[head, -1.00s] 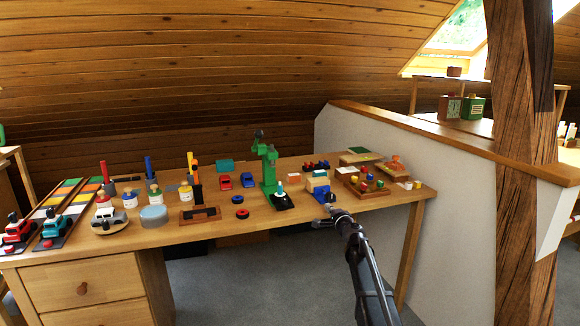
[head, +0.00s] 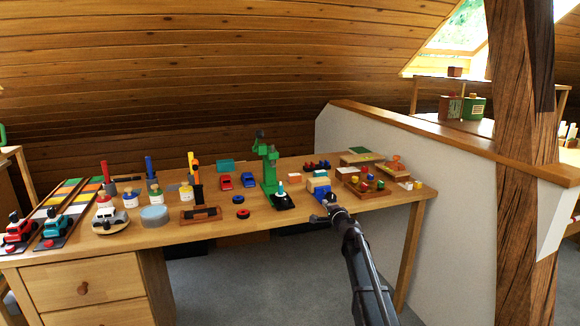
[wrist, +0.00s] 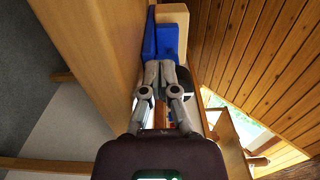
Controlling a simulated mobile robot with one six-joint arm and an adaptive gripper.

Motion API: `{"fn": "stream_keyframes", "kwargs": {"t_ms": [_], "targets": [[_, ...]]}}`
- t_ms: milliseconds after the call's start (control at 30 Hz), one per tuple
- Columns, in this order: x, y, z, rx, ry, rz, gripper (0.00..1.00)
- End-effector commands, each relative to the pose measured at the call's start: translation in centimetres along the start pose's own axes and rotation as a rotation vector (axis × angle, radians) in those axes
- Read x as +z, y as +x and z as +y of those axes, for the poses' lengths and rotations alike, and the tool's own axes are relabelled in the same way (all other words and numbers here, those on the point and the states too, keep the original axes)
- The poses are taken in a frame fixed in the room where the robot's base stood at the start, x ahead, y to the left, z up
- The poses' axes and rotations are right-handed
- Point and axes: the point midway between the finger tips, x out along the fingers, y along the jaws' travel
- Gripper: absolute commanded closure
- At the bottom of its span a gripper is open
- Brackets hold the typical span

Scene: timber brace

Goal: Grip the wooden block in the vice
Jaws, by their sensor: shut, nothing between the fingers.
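The blue vice (head: 315,188) stands at the front edge of the workbench, right of centre, and also shows at the top of the wrist view (wrist: 167,40). A pale wooden block (wrist: 173,12) shows beyond the blue parts in the wrist view; whether the jaws touch it, I cannot tell. My gripper (head: 329,199) is at the front of the vice, over the bench edge. In the wrist view my gripper (wrist: 159,66) has its fingertips together, empty, right at the blue body. Contact with the vice is unclear, and the gripper hides part of its front.
The wooden workbench (head: 225,224) is crowded. A green drill-like stand (head: 269,172) is left of the vice, with a black base holding a small cone. A wooden tray of coloured pieces (head: 365,187) is to the right. A white half wall (head: 450,220) stands beyond the bench's right end.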

Motion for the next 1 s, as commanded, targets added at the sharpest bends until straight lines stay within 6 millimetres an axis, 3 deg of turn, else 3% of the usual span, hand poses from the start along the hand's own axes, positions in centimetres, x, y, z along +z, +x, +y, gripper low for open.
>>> {"fn": "stream_keyframes", "kwargs": {"t_ms": [1000], "targets": [[-0.79,-0.05,-0.38,0.0,0.0,0.005,1.0]]}}
